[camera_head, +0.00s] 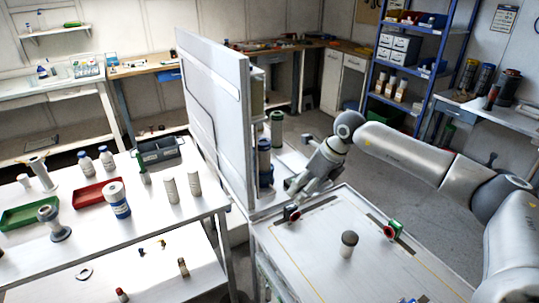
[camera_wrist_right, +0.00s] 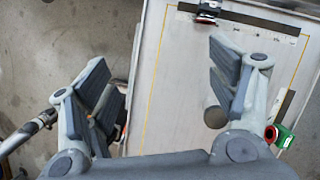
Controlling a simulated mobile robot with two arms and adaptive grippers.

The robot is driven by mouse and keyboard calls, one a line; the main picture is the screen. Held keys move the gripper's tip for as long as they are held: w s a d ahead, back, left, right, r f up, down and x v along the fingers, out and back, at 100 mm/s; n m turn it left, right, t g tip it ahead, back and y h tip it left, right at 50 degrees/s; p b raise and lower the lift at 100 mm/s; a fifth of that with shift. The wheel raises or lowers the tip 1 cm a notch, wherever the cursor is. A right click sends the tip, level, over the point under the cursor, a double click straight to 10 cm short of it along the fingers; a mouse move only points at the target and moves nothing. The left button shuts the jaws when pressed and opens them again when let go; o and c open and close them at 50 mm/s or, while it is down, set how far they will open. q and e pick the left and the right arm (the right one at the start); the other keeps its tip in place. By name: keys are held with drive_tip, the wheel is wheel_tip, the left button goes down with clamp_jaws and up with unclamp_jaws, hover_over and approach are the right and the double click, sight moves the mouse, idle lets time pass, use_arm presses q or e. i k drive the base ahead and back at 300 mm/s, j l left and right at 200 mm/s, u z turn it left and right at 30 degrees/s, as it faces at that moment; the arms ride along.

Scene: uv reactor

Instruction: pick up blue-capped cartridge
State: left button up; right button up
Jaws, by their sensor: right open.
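A dark blue-topped cylinder (camera_head: 264,150) stands upright just right of the tall white panel; it looks like the blue-capped cartridge, though its lower part is partly hard to make out. My right gripper (camera_head: 296,187) is low and to the right of it, near the back edge of the white-topped bench (camera_head: 310,250). In the right wrist view my right gripper (camera_wrist_right: 165,95) has its fingers wide apart, with nothing held between them. The blue-topped cylinder cannot be made out in the wrist view. My left gripper is not in view.
The tall white panel (camera_head: 215,110) blocks the left side.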

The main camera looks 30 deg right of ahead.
sight(264, 144)
drive_tip(key=i, duration=1)
